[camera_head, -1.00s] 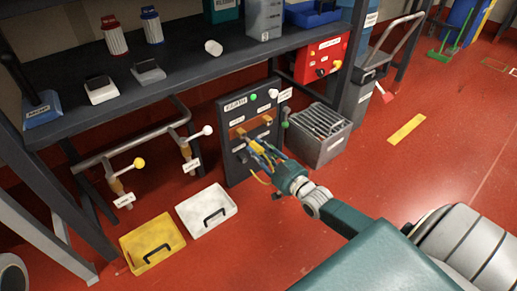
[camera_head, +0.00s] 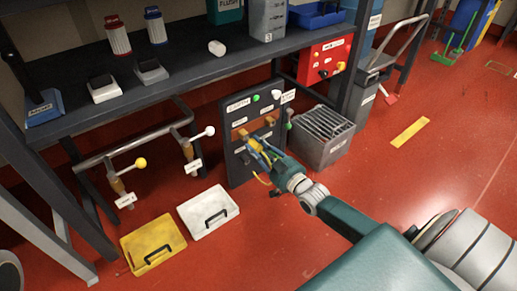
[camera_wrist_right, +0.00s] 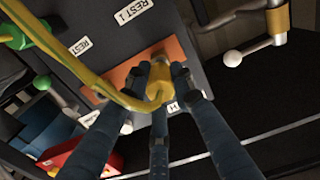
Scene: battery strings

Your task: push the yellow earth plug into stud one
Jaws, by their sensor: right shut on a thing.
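My right gripper (camera_head: 259,154) is in front of the dark earth board (camera_head: 238,178), beside its copper-coloured bar. In the right wrist view its fingers (camera_wrist_right: 158,98) are shut on the yellow earth plug (camera_wrist_right: 158,85). A yellow cable (camera_wrist_right: 72,58) loops from the plug to the upper left. The plug lies over the orange-brown bar (camera_wrist_right: 124,73) in this view. Its tip and the stud behind it are hidden, so I cannot tell whether they touch or how deep the plug sits. My left gripper is not in view.
A grey ribbed box (camera_head: 322,142) stands right of the board, with a red control box (camera_head: 325,58) above. Yellow (camera_head: 146,238) and white (camera_head: 203,211) cases lie on the floor at left. A pipe with levers (camera_head: 140,163) runs under the shelf (camera_head: 120,100).

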